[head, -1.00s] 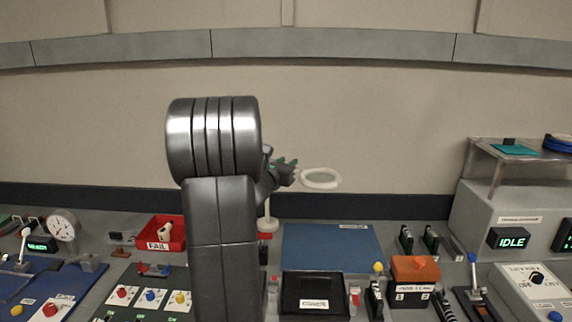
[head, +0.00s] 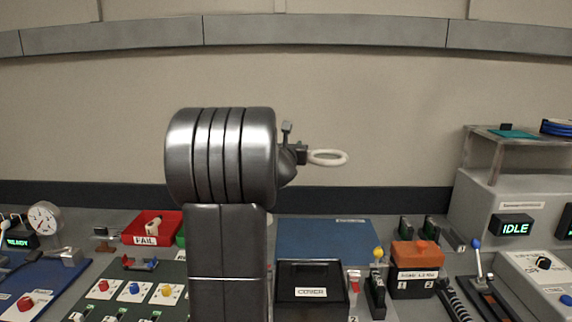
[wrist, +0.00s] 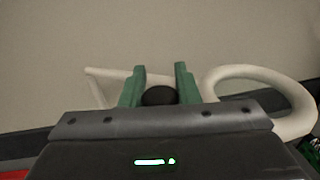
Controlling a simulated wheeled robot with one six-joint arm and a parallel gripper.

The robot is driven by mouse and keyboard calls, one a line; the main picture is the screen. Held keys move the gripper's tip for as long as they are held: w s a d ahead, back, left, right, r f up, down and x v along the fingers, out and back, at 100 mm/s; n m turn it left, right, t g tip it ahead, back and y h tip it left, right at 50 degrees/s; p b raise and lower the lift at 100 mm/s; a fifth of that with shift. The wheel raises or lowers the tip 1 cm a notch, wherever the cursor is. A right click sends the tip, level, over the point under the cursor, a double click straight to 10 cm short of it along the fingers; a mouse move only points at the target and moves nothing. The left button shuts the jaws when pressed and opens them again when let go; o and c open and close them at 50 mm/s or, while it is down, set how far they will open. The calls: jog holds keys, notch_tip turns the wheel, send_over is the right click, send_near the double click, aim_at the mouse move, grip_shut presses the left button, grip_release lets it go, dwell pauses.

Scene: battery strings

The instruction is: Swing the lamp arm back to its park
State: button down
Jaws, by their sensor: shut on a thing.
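The lamp arm ends in a white ring lamp (head: 327,158), which stands out to the right of my arm in the head view, in front of the bare wall. The wrist view shows the ring (wrist: 262,72) large at the right and a thin pale bar (wrist: 108,73) at the left. My gripper (wrist: 160,70) has its two green fingers on either side of a dark round knob (wrist: 159,96), shut on it. In the head view my own arm hides the fingers and most of the lamp's post and bar.
A blue mat (head: 330,240) lies on the bench below the ring. Near it are a black COVER box (head: 310,275), an orange-topped block (head: 417,262) and a red FAIL bin (head: 160,228). A grey raised shelf (head: 487,152) stands at the right. The air around the ring looks free.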

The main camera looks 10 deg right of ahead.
jog(key=shift+w+d+f+n+t+y+b, duration=0.15)
jog(key=shift+w+d+n+y+b, duration=0.25)
jog(key=shift+b, duration=0.6)
jog(key=shift+w+d+f+n+t+y+b, duration=0.15)
jog(key=shift+d+y+b, duration=0.3)
jog(key=shift+b, duration=0.6)
jog(key=shift+w+d+f+n+t+y+b, duration=0.15)
jog(key=shift+d+n+y+b, duration=0.25)
jog(key=shift+b, duration=0.6)
jog(key=d+y+b, duration=0.1)
jog(key=w+n+y+b, duration=0.1)
jog(key=b, duration=0.1)
jog(key=shift+w+d+r+t, duration=0.15)
jog(key=shift+d+r+t, duration=0.1)
jog(key=shift+d, duration=0.1)
jog(key=w+d+n+y, duration=0.2)
jog(key=y, duration=0.1)
jog(key=w+d+n+y+p, duration=0.1)
jog(key=y, duration=0.1)
jog(key=shift+w+r+n, duration=0.25)
jog(key=shift+w, duration=0.05)
jog(key=c, duration=1.5)
grip_release()
jog(key=shift+c, duration=0.2)
jog(key=o, duration=0.5)
jog(key=shift+w, duration=0.15)
jog(key=shift+c, duration=0.2)
